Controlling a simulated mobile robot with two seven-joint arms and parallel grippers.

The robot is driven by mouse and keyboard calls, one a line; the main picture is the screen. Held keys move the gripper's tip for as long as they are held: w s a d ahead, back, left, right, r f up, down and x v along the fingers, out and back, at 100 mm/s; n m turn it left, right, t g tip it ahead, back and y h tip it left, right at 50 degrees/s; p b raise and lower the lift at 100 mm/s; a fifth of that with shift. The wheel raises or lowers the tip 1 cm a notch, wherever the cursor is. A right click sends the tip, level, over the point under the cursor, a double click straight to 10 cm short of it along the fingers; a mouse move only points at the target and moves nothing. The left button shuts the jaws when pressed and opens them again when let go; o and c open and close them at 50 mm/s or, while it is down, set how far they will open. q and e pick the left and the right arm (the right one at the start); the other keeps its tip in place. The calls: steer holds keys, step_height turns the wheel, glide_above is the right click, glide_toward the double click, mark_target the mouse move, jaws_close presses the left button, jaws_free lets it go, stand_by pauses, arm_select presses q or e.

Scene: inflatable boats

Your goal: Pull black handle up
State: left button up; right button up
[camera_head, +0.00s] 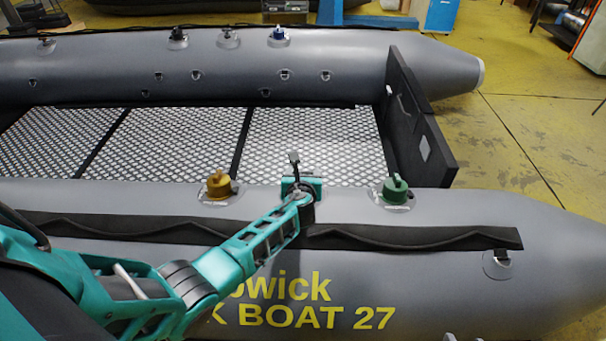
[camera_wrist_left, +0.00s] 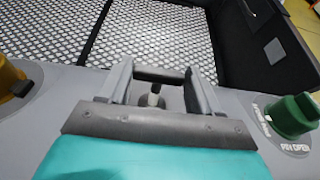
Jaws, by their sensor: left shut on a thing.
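My left gripper (camera_head: 300,187) reaches over the near grey tube of the boat, between a yellow valve knob (camera_head: 218,185) and a green valve knob (camera_head: 396,188). In the left wrist view, its two grey fingers (camera_wrist_left: 158,82) are shut on the black handle (camera_wrist_left: 160,74), which spans between their tips. The gripper hides most of the handle's base.
The boat's far tube (camera_head: 200,75) carries a black knob (camera_head: 178,38) and a blue knob (camera_head: 278,36). A mesh-patterned floor (camera_head: 290,145) lies between the tubes. A dark transom board (camera_head: 420,120) closes the right end. Yellow floor (camera_head: 530,110) is free at the right.

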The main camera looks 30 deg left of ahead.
arm_select(q)
steer(key=shift+w+r, duration=0.1)
steer(key=shift+r, duration=0.1)
steer(key=o, duration=1.5)
steer(key=shift+s+d+r, duration=0.1)
steer(key=shift+s+r, duration=0.05)
steer(key=shift+s, duration=0.2)
steer(key=p+v, duration=0.6)
steer(key=v, duration=0.6)
steer(key=shift+s+d, duration=0.1)
steer(key=shift+s, duration=0.1)
